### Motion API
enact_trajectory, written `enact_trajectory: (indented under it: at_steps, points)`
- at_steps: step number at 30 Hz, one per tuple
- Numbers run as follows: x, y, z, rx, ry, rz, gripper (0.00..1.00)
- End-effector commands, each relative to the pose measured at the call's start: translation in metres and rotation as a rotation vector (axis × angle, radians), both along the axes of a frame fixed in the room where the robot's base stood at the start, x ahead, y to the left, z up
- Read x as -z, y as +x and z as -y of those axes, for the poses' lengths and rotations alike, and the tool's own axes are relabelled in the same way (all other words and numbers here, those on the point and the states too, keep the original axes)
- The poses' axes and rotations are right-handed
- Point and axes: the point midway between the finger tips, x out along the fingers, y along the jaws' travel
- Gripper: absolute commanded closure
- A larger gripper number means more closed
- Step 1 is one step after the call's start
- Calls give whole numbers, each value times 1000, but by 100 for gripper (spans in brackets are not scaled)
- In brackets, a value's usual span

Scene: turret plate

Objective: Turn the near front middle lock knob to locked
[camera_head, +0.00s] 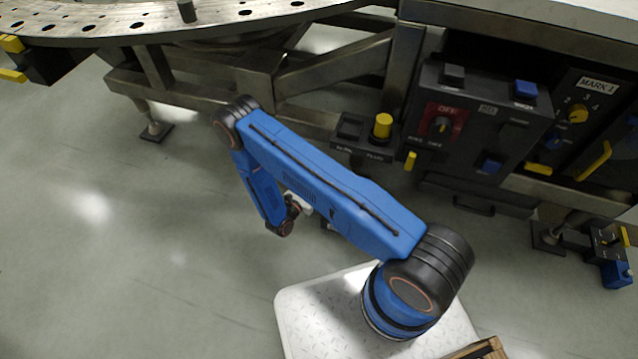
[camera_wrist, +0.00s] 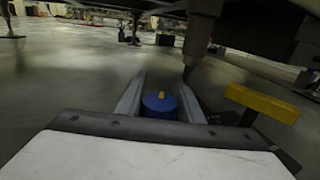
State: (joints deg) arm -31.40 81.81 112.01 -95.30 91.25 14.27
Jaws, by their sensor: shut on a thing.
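In the wrist view, a round blue knob (camera_wrist: 158,106) with a short yellow mark on its top sits between the two grey fingers of my gripper (camera_wrist: 160,88). The fingers are shut on its sides. The yellow mark points roughly away from the camera, along the fingers. The knob's lower part and any locked or unlocked lettering do not show. The turret plate (camera_head: 150,27) crosses the top left of that view.
A yellow bar (camera_wrist: 262,103) stands close right of my gripper, near a dark post (camera_wrist: 200,40). Floor (camera_head: 90,230) at the left is clear.

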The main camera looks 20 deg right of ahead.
Motion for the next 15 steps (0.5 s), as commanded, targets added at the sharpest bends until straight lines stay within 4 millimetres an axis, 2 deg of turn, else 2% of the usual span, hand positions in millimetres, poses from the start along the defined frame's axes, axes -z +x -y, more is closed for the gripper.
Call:
enact_trajectory:
  at_steps: [15]
  points:
    - [1, 10, -12, -471, -1, -3, 89]
